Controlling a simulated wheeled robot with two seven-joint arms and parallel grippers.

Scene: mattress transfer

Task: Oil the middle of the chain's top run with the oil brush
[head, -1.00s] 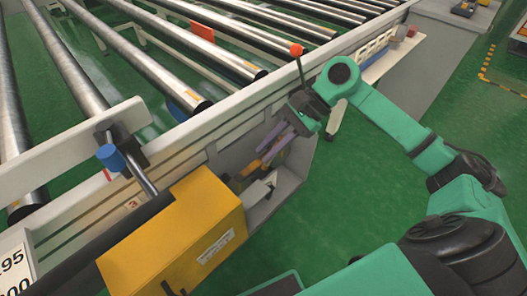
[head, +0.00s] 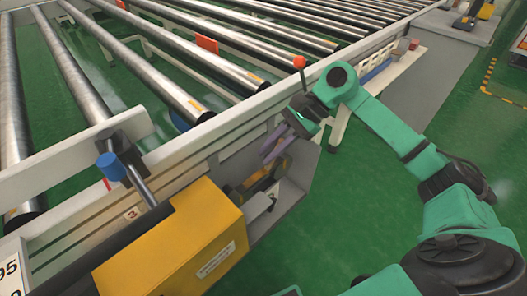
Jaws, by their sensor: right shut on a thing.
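My right gripper (head: 272,150), with purple-grey fingers, points down and left into the open side recess of the conveyor frame. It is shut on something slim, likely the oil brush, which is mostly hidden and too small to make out. Just below the fingertips is a dark and yellow rounded assembly (head: 260,179), apparently the chain drive. The chain's links and the middle of its top run cannot be told apart at this size. I cannot tell whether the brush touches it. My left gripper is not in view.
A yellow housing (head: 185,240) stands left of the recess, with a grey block (head: 258,207) beside it. The roller conveyor's pale side rail (head: 215,128) runs behind. A red-knobbed lever (head: 300,63) rises behind my right wrist. Green floor (head: 350,215) is free at right.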

